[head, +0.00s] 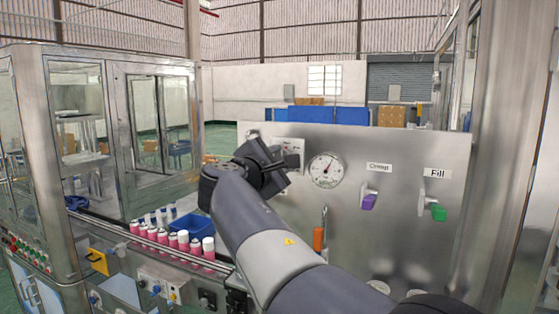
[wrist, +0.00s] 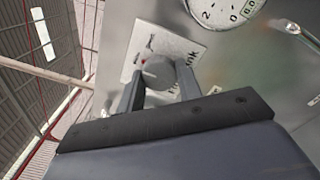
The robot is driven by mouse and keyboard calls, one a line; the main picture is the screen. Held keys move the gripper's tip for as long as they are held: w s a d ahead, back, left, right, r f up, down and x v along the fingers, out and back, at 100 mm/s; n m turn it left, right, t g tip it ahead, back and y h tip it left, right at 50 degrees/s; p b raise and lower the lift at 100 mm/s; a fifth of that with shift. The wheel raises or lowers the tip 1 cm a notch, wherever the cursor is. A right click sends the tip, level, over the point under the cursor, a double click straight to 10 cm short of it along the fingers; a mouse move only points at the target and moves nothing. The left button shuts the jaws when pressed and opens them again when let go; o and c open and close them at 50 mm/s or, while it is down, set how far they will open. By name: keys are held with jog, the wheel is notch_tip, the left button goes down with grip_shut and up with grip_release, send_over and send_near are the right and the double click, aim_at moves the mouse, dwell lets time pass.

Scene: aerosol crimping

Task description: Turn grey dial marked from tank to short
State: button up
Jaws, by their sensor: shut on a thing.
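The grey dial (wrist: 158,73) sits on a white marked plate (wrist: 196,52) in the wrist view. My gripper (wrist: 160,86) is shut on the dial, with one finger on each side of it. Part of the lettering shows beside the dial, ending in "nk"; the rest is hidden or too blurred to read. In the head view, my gripper (head: 279,165) is at the panel's upper left, in front of the plate (head: 289,148), and it hides the dial.
The steel panel (head: 400,225) carries a round gauge (head: 326,170), a purple handle (head: 369,202) under "Crimp", a green handle (head: 438,212) under "Fill", and an orange handle (head: 318,239). Pink cans (head: 172,241) and a blue bin (head: 190,227) stand left of my arm.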

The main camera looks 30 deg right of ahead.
jog(key=shift+c, duration=0.7)
jog(key=shift+f+m+b, duration=0.15)
jog(key=shift+m+b, duration=0.25)
jog(key=shift+b, duration=0.1)
jog(key=m+b, duration=0.2)
jog(key=b, duration=0.1)
jog(key=shift+f+m, duration=0.1)
jog(key=shift+m, duration=0.2)
jog(key=m+b, duration=0.3)
jog(key=shift+m, duration=0.4)
jog(key=shift+r+m+b, duration=0.2)
jog(key=shift+m+b, duration=0.6)
jog(key=shift+m, duration=0.1)
jog(key=o, duration=1)
jog(key=shift+r, duration=0.1)
jog(key=shift+c, duration=0.2)
